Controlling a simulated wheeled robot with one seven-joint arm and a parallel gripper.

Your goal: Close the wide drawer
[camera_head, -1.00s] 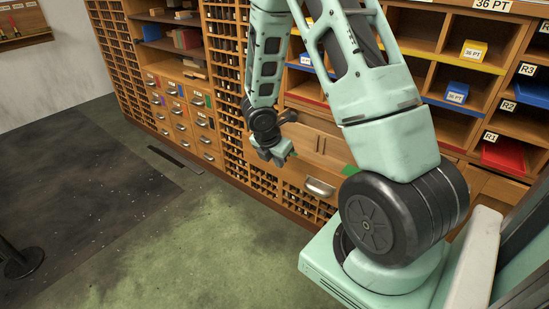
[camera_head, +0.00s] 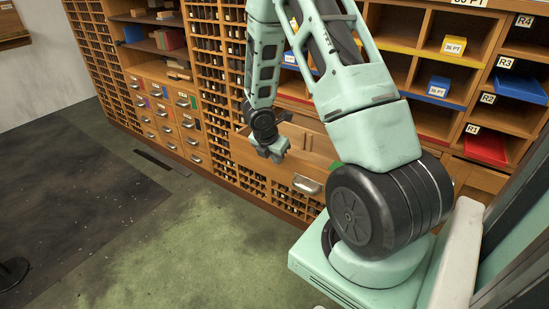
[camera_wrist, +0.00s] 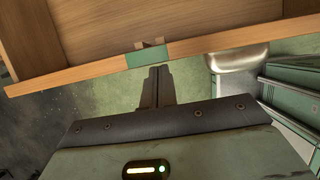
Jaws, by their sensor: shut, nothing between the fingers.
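The wide wooden drawer (camera_head: 250,160) stands pulled out from the low part of the cabinet, with a metal cup handle (camera_head: 307,185) on its front. In the wrist view the drawer's front edge (camera_wrist: 85,73) crosses the picture, with its bare inside beyond it, a green tag (camera_wrist: 148,55) on it and the handle (camera_wrist: 238,60) to the right. My gripper (camera_head: 279,153) is shut and empty, outside the drawer by its front. In the wrist view my fingers (camera_wrist: 156,72) lie together just below the green tag. I cannot tell whether they touch the front.
Small labelled drawers (camera_head: 165,120) are shut to the left. Open shelves with blue, yellow and red boxes (camera_head: 485,147) stand to the right. The green floor (camera_head: 170,235) in front is clear. A dark stand base (camera_head: 12,272) is at the far left.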

